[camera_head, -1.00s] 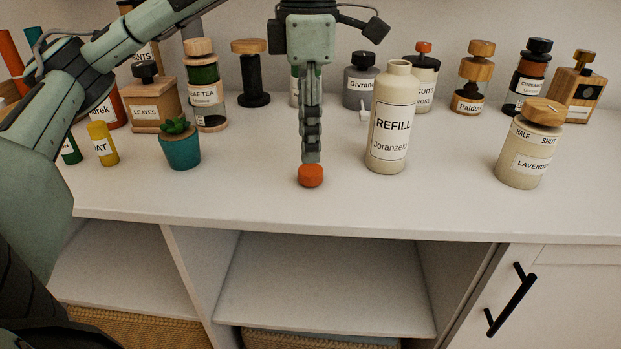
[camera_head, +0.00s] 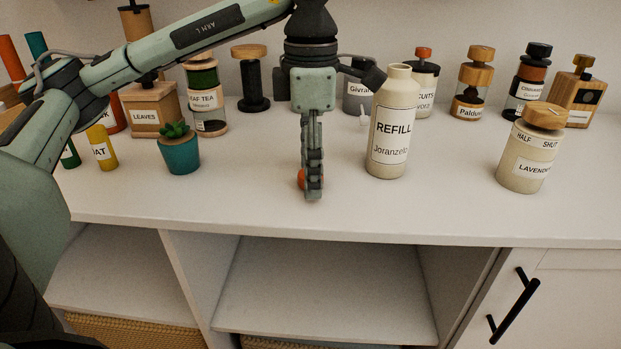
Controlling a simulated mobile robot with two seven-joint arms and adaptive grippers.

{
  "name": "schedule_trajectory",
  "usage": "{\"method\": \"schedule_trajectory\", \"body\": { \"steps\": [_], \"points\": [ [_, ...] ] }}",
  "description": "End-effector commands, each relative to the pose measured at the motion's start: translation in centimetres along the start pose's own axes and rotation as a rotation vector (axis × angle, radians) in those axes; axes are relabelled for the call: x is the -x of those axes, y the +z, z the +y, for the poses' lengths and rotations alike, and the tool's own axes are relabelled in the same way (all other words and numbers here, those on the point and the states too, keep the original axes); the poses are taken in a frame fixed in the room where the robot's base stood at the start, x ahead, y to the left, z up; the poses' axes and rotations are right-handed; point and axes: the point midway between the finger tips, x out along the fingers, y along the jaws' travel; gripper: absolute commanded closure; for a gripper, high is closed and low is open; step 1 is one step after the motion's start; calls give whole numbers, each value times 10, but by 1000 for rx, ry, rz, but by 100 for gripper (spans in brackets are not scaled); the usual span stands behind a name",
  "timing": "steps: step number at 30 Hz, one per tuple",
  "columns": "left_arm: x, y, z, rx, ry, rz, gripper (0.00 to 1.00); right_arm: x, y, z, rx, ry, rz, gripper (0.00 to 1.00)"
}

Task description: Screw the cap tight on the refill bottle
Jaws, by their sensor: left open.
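The cream refill bottle (camera_head: 394,122), labelled REFILL, stands upright on the white counter with its bare neck uncovered. A small orange cap (camera_head: 301,178) lies on the counter to the left of the bottle. My left gripper (camera_head: 314,192) points straight down at the cap, its fingers open and seen edge-on. The fingers hide most of the cap; only its left part shows. I cannot tell whether they touch it. My right gripper is not in view.
A half-shut lavender jar (camera_head: 523,164) with a wooden lid stands at the right. A teal potted succulent (camera_head: 181,154) is at the left. Several jars line the back wall. The counter (camera_head: 245,205) is clear at the front, above open shelves.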

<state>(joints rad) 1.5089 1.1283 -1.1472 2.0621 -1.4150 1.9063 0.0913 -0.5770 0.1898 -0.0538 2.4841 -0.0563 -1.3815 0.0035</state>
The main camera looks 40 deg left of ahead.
Motion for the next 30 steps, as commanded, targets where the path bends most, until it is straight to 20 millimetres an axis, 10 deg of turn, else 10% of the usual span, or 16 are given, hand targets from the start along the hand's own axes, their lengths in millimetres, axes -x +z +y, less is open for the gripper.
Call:
{"method": "schedule_trajectory", "body": {
  "steps": [5, 14, 30],
  "points": [
    [0, 0, 0, 0, 0, 0, 43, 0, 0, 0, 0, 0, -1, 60],
    [0, 0, 0, 0, 0, 0, 79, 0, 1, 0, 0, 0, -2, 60],
    [12, 1, 0, 0, 1, -2, 80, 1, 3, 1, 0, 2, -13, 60]
  ]
}}
